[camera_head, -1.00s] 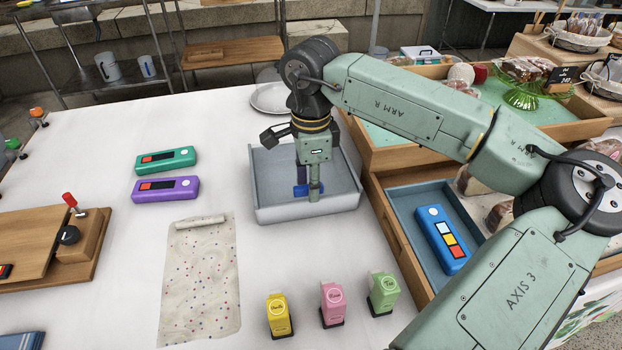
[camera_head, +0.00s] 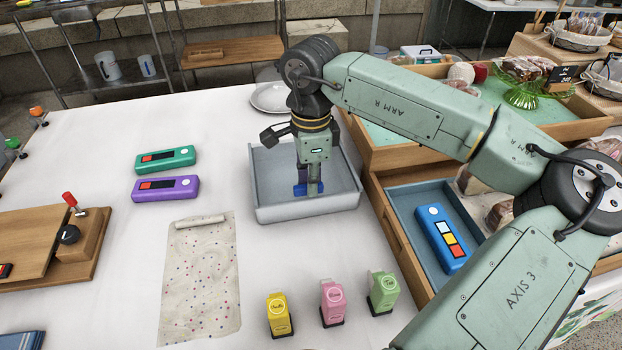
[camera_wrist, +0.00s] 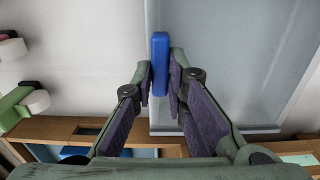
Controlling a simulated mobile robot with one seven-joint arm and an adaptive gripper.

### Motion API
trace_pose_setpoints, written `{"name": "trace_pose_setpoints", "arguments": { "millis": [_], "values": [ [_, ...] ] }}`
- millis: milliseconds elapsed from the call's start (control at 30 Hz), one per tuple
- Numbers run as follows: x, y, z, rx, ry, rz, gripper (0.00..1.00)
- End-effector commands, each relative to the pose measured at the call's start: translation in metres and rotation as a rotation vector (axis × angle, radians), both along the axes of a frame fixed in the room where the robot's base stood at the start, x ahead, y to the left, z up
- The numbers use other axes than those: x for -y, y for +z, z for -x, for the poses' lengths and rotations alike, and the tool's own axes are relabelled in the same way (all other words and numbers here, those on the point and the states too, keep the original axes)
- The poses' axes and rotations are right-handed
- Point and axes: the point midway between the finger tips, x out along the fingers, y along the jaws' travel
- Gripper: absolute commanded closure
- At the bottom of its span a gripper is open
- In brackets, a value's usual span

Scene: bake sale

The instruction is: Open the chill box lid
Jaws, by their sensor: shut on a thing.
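My gripper (camera_head: 314,187) points down over the box. In the wrist view my gripper (camera_wrist: 161,84) has its two fingers closed on either side of the blue handle, shut on it. The handle is partly hidden by my fingers in the head view.
Wooden trays (camera_head: 385,222) stand close to the right of the box. Yellow (camera_head: 279,314), pink (camera_head: 333,303) and green (camera_head: 383,293) stamps stand in front. Green (camera_head: 166,159) and purple (camera_head: 166,188) bars lie left, near a dotted sheet (camera_head: 200,285). A plate (camera_head: 268,98) lies behind.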

Motion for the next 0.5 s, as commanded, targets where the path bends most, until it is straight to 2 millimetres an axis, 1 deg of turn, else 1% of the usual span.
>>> {"name": "trace_pose_setpoints", "arguments": {
  "millis": [233,333,433,500],
  "values": [
    [0.000,0.000,0.000,0.000,0.000,0.000,1.00],
    [-0.001,0.000,-0.004,0.001,-0.001,0.000,1.00],
    [-0.004,-0.001,-0.015,0.001,-0.001,0.000,1.00],
    [-0.006,-0.001,-0.028,0.001,-0.001,0.000,1.00]
  ]
}}
